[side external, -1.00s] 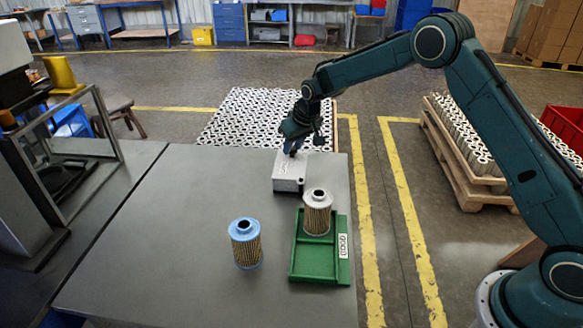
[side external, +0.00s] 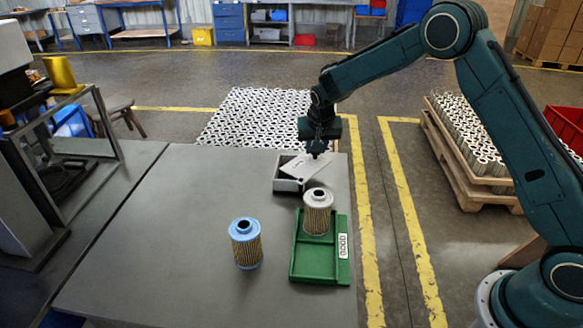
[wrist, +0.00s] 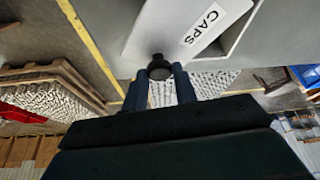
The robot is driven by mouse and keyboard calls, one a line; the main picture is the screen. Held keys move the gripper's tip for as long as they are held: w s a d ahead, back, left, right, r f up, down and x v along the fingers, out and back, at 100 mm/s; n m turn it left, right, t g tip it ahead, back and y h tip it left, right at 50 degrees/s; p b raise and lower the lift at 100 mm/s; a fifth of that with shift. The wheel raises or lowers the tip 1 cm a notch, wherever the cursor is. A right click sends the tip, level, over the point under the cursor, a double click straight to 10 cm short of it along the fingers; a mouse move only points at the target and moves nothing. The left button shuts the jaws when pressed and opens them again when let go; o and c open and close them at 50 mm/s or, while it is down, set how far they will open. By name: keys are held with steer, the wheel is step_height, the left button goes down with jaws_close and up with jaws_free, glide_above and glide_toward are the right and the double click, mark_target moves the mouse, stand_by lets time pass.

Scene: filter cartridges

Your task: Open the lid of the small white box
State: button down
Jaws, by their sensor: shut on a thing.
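The small white box (side external: 288,186) stands on the grey table in the side view, with its dark inside partly uncovered. Its white lid (side external: 314,178) is off its closed position, turned askew and slanting over the right of the box. I cannot tell whether the lid still touches the rim. My gripper (side external: 319,153) is above the lid's far end. In the wrist view my gripper (wrist: 160,74) is shut on the dark round knob (wrist: 158,66) of the lid (wrist: 172,30), which bears a CAPS label. The box's opening (wrist: 238,34) shows beside the lid.
A green tray (side external: 296,262) marked GOOD stands in front of the box, with a white-capped filter cartridge (side external: 318,215) in it. A blue-capped cartridge (side external: 245,245) stands left of the tray. The table (side external: 190,225) is clear on the left.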

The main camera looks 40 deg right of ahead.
mark_target(327, 160)
steer(key=s+m, duration=0.1)
steer(key=m, duration=0.1)
steer(key=s+d+m+g+h, duration=0.1)
steer(key=s, duration=0.1)
steer(key=shift+s+m, duration=0.2)
steer(key=shift+m, duration=0.2)
steer(key=s+a+m+g, duration=0.1)
steer(key=s+m+g, duration=0.2)
steer(key=s+m, duration=0.3)
steer(key=shift+s+a+m+h, duration=0.15)
steer(key=shift+s+m+h, duration=0.25)
steer(key=shift+m, duration=0.4)
steer(key=c, duration=1.1)
jaws_free()
